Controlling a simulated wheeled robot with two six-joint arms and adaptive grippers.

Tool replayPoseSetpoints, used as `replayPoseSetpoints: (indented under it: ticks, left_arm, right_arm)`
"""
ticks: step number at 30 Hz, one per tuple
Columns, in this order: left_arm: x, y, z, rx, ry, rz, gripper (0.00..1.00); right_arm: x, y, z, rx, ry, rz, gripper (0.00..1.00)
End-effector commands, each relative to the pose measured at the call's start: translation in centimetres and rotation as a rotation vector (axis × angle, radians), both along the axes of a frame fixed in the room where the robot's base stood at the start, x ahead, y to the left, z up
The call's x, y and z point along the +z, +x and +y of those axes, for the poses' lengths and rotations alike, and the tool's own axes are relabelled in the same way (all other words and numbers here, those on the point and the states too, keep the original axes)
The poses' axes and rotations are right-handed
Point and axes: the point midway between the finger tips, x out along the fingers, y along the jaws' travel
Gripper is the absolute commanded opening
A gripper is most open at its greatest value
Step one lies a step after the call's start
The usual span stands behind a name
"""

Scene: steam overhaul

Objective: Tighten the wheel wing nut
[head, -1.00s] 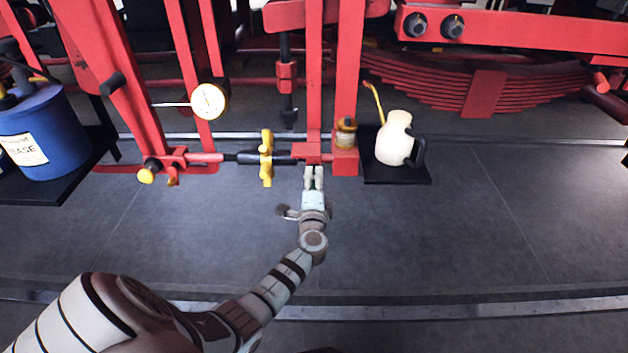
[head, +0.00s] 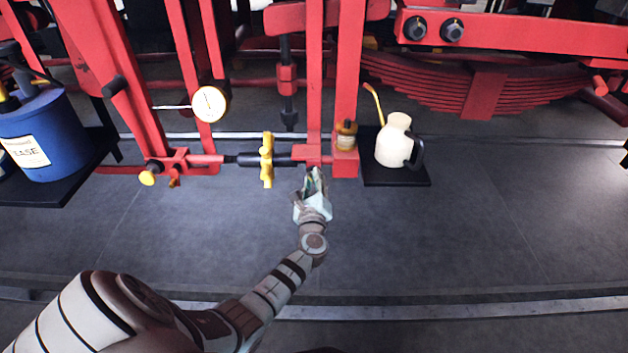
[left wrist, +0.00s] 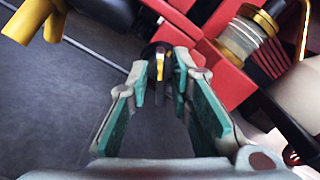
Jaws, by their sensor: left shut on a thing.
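My left gripper (head: 315,174) reaches up to the front of a red block (head: 312,153) at the foot of a red upright. In the left wrist view its green-lined fingers (left wrist: 163,72) close at their tips on a small dark and yellow piece (left wrist: 160,58), which looks like the wing nut. The fingertips hide much of it, and I cannot tell how tight it sits. The piece is close against the red block, which also shows in the left wrist view (left wrist: 218,72). My right gripper is not in view.
A yellow crossbar (head: 266,160) sits on the rod just left of the block. A small brass-and-glass cup (head: 346,135) and a cream oil can (head: 392,142) stand to the right. A dial gauge (head: 209,103) and blue tin (head: 45,135) are left. The floor in front is clear.

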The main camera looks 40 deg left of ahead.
Motion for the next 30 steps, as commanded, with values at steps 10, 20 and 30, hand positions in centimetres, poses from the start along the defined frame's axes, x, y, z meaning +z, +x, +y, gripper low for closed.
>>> replayPoseSetpoints:
  ticks: [10, 20, 30]
  left_arm:
    - [-0.1, 0.0, 0.0, -0.002, 0.249, 0.193, 0.0]
    - [-0.1, -0.1, 0.0, -0.002, 0.406, 0.312, 0.0]
    - [-0.1, -0.1, 0.0, -0.002, 0.407, 0.312, 0.0]
  right_arm:
    - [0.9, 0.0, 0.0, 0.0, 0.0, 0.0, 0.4]
    - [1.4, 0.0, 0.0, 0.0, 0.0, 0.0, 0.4]
    - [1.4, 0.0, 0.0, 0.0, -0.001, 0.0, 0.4]
